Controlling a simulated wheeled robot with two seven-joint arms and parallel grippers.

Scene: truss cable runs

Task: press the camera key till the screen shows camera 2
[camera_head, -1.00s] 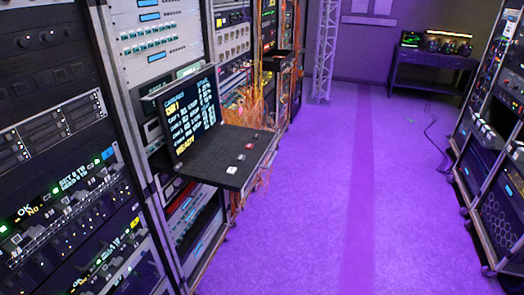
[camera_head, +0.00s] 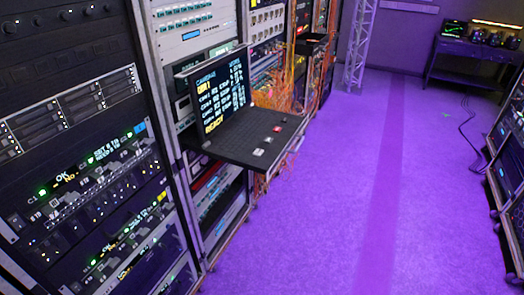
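A pull-out console sits in the rack on the left of the aisle. Its dark screen (camera_head: 221,92) is upright and shows a list headed "CAMERAS", with "CAM 1" in yellow at the top and "READY" in yellow at the bottom. Its black tray (camera_head: 225,147) juts out into the aisle. Several small keys lie along the tray's right side: a red key (camera_head: 277,129) and pale keys, one of them a white key (camera_head: 258,152). Key labels are too small to read. Neither of my grippers is in view.
Tall equipment racks (camera_head: 75,100) line the left, and more racks (camera_head: 510,165) stand at the right edge. Orange cables (camera_head: 275,92) hang behind the console. A truss column (camera_head: 359,45) and a bench (camera_head: 470,62) stand farther back. The purple floor (camera_head: 330,220) between is clear.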

